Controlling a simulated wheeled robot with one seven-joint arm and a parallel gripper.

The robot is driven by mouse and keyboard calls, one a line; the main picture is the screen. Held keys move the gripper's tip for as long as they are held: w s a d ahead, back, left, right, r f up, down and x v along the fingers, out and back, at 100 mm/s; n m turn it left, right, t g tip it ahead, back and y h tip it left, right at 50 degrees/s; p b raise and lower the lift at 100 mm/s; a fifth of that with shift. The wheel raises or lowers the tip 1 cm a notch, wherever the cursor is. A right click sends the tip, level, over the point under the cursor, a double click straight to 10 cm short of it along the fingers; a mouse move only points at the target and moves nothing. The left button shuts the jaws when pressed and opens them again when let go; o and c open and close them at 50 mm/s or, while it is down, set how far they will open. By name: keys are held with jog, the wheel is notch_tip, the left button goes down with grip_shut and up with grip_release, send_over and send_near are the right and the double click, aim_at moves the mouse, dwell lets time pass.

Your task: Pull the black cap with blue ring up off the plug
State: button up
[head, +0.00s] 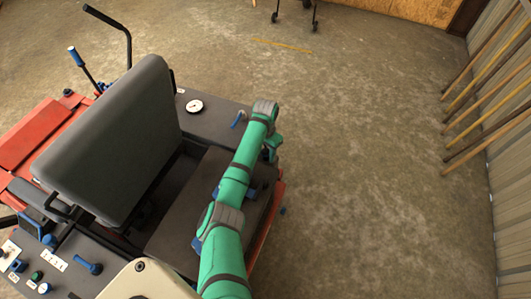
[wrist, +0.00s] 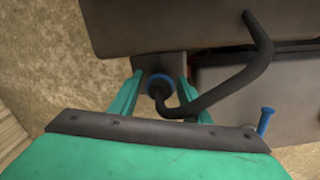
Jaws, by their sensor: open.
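The black cap with the blue ring (wrist: 158,86) shows in the wrist view, in the gap between the fingers of my gripper (wrist: 161,79). The fingers stand open, one on each side of it, and no contact is visible. The plug under the cap cannot be made out. In the head view, my gripper (head: 271,150) is at the right side of the red and grey machine, pointing down. My arm hides that spot, and I cannot pick out the cap there.
A bent black tube (wrist: 262,58) curves close beside the cap in the wrist view. A blue peg (wrist: 266,120) stands to the right. The machine's grey seat (head: 115,125) rises left of my arm in the head view. Open floor (head: 370,150) lies to the right, with poles (head: 485,110) along the wall.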

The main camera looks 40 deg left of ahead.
aim_at(265, 150)
grip_shut()
notch_tip(265, 150, up, 2)
jog(key=shift+r, duration=0.7)
grip_release()
notch_tip(265, 150, up, 11)
dwell(0.4)
